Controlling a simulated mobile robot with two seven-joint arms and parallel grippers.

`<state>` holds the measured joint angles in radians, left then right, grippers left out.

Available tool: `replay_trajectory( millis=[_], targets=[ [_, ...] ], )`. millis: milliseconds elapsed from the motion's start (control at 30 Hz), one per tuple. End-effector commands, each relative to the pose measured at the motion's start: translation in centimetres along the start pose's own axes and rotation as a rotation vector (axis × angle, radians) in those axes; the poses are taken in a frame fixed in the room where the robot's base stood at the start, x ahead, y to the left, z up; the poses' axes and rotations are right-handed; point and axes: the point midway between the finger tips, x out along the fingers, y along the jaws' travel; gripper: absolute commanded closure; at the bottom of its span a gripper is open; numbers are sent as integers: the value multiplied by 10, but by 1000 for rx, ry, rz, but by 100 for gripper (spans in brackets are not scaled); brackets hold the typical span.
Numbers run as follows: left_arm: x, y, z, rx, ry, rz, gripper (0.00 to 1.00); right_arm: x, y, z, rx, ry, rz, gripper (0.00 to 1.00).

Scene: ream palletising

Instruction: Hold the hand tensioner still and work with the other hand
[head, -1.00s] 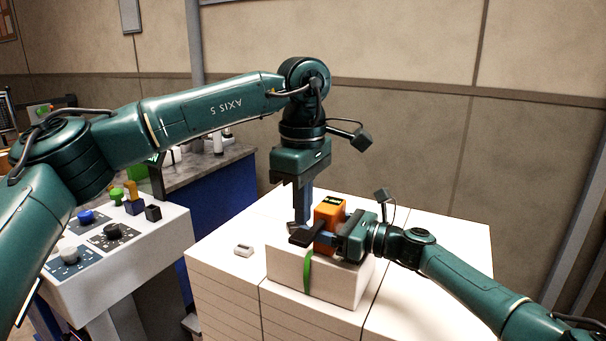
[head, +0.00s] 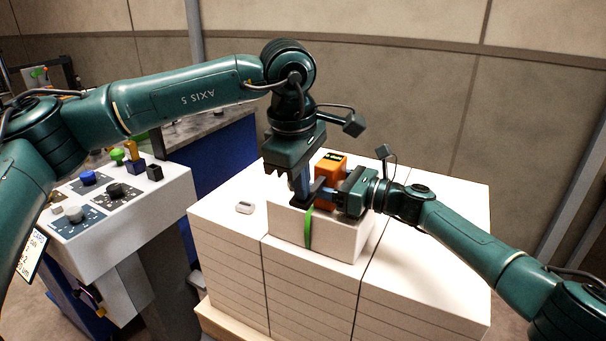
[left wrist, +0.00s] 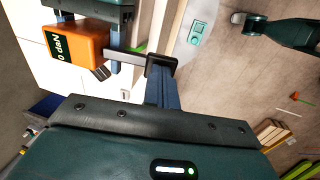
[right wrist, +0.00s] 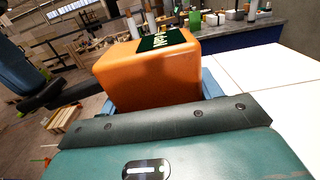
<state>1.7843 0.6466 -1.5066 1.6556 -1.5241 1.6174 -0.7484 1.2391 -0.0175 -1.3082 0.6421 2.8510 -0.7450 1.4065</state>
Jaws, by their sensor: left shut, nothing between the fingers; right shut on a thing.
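The hand tensioner (head: 331,166) is an orange block with a dark display, upright on a white pack (head: 338,238) with a green strap (head: 308,228). My right gripper (head: 338,192) is shut on its body; the right wrist view shows the orange body (right wrist: 140,78) between the blue fingers. My left gripper (head: 303,190) points down just left of the tensioner, shut and empty. In the left wrist view, a grey lever with a black end (left wrist: 160,64) reaches from the tensioner (left wrist: 75,45) to the left fingers (left wrist: 165,88). I cannot tell whether they touch.
The pack sits on a stack of white reams (head: 225,260). A small white object (head: 244,207) lies on the stack, left of the pack. A control panel (head: 120,200) with knobs stands at the left. A workbench (head: 222,150) is behind it. The stack's right top is clear.

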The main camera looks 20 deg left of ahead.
Motion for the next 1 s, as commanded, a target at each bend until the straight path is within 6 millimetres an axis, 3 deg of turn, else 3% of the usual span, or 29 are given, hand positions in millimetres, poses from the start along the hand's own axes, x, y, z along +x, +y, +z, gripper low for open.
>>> replay_trajectory(
  millis=[100,367,1000],
  targets=[
    [11,-6,0,1,-2,26,100,0,0,0,4,-1,1,64],
    [10,-5,0,0,1,24,100,0,0,0,5,-2,2,64],
    [-7,-2,0,1,1,23,100,0,0,0,5,-2,2,64]
  ],
)
